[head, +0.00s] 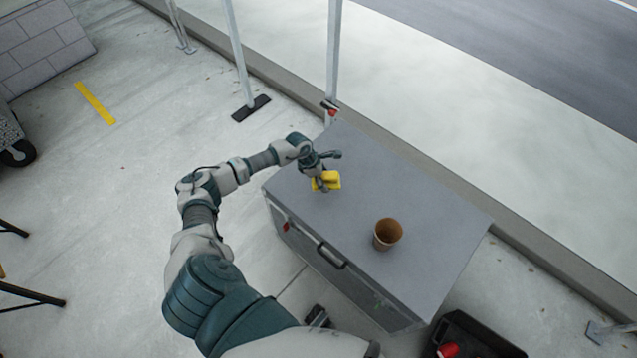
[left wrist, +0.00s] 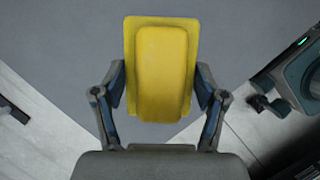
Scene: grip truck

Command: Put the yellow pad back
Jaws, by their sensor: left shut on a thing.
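The yellow pad (head: 327,181) is at the far left part of the grey case top in the head view. My left gripper (head: 322,176) is shut on it. In the left wrist view the yellow pad (left wrist: 161,70) sits between the two fingers of my left gripper (left wrist: 161,90), one on each side. I cannot tell whether the pad touches the case top or is held just above it. My right gripper is not clearly seen in the head view.
The grey case (head: 345,222) has a brown cup (head: 388,234) standing on its top, right of the pad. A black open box (head: 475,338) with a red thing in it is on the floor at the lower right. Metal posts (head: 238,60) stand behind the case.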

